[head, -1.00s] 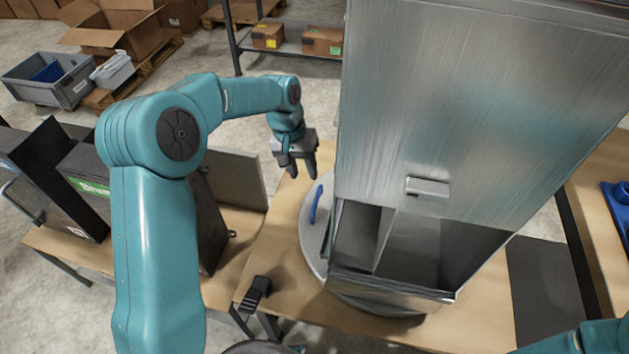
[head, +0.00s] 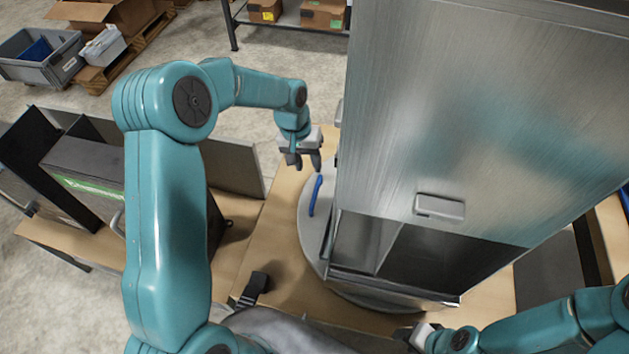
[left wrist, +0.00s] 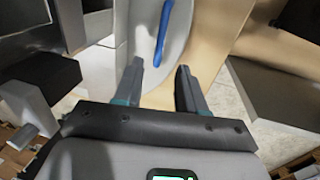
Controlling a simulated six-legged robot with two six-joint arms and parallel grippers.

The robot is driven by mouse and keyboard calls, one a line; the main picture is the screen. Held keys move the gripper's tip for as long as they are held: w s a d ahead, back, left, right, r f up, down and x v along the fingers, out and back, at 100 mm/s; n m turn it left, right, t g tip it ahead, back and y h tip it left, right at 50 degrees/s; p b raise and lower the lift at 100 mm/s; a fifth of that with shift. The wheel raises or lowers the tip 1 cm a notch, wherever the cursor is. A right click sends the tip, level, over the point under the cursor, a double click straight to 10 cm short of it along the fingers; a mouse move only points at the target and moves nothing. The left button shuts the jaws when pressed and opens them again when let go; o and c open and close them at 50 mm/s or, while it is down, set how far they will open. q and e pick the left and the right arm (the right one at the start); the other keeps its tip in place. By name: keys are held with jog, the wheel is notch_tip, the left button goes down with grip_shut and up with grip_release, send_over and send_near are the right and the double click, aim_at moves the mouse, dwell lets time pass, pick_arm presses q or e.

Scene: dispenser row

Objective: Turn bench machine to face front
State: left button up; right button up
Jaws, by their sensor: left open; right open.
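The bench machine (head: 450,110) is a tall brushed-metal dispenser with a small grey handle on its front and an open tray at its base. It stands on a round grey turntable (head: 312,238) on a wooden bench. A blue handle (head: 315,195) stands on the turntable's left edge; it also shows in the left wrist view (left wrist: 162,32). My left gripper (head: 304,163) is open and empty, just behind and above the blue handle, apart from it. My right gripper (head: 418,335) is at the bottom, in front of the bench, partly seen.
A dark machine with a green label (head: 88,180) stands on the bench at left, beside a grey panel (head: 235,168). A small black block (head: 254,288) sits at the bench's front edge. A shelf with boxes (head: 290,22) stands behind.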

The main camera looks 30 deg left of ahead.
aim_at(316, 188)
pick_arm(q)
jog(key=f, duration=0.3)
jog(key=d+f, duration=0.1)
jog(key=f, duration=0.5)
jog(key=shift+w+d+f, duration=0.15)
jog(key=shift+w+d, duration=0.05)
jog(key=shift+d, duration=0.2)
grip_shut()
